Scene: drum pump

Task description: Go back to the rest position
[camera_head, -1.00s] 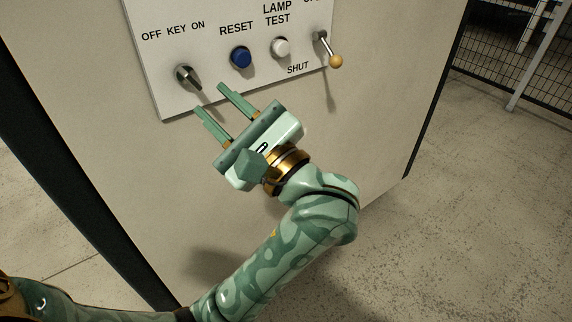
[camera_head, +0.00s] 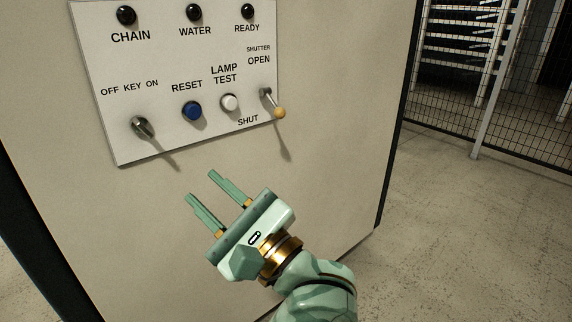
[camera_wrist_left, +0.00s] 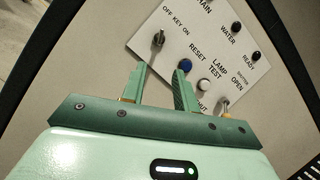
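My left gripper (camera_head: 212,194) is open and empty, with its two green fingers apart. In the head view it is below the control panel (camera_head: 110,80) and in front of the cabinet face, touching nothing that I can see. The left wrist view shows the same open fingers (camera_wrist_left: 161,84) with the panel beyond them. My right gripper is in neither view.
The panel on the cabinet (camera_head: 340,150) carries a key switch (camera_head: 143,127), a blue reset button (camera_head: 192,111), a white lamp test button (camera_head: 229,102) and a shutter lever (camera_head: 273,105) tilted toward SHUT. Three lamps above look dark. A mesh fence (camera_head: 520,120) stands at right; floor between is clear.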

